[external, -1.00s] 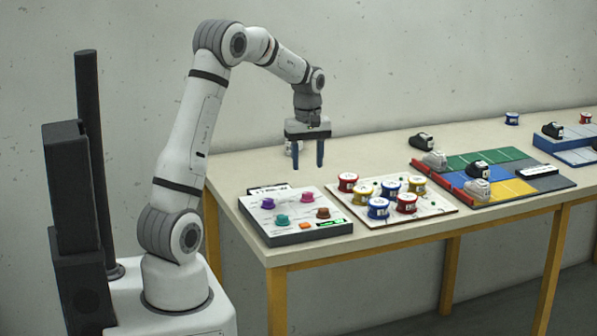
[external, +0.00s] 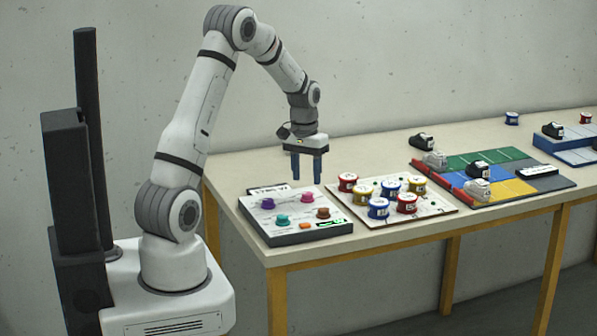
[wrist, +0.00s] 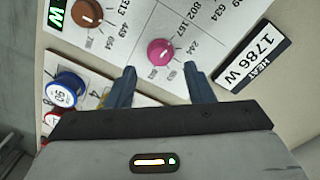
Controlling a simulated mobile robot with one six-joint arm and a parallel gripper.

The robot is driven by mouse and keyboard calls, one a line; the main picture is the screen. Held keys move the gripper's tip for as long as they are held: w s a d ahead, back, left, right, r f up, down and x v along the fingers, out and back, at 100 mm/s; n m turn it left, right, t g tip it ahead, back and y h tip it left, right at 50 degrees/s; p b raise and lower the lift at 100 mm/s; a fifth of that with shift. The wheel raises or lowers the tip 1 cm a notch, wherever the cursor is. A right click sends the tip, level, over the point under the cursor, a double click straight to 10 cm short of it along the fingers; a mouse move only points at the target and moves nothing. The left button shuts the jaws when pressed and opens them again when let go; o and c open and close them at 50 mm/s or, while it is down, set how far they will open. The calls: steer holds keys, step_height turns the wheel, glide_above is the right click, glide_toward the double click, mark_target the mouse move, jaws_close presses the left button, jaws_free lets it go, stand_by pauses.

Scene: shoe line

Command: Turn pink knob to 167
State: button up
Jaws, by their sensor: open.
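The pink knob (external: 307,198) stands at the back right of the white-topped control panel (external: 262,222) in the external view. My gripper (external: 306,181) is open and empty, pointing down just above the pink knob. In the wrist view the pink knob (wrist: 161,52) lies ahead of my gripper (wrist: 158,72), between the lines of the two blue fingers and not touching them. The exact setting of the knob is too small to tell.
A label reading "1786 W HEAT" (wrist: 257,52) lies beside the panel. Several spools (external: 378,207) stand on a board to the right.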

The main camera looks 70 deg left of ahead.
mark_target(307, 193)
steer(key=shift+d+f, duration=0.1)
steer(key=shift+f, duration=1.85)
steer(key=shift+c, duration=0.6)
steer(key=c, duration=0.9)
steer(key=shift+m, duration=0.5)
steer(key=o, duration=1)
steer(key=shift+a+r+b, duration=0.2)
steer(key=shift+r+b, duration=0.35)
steer(key=shift+r, duration=3.35)
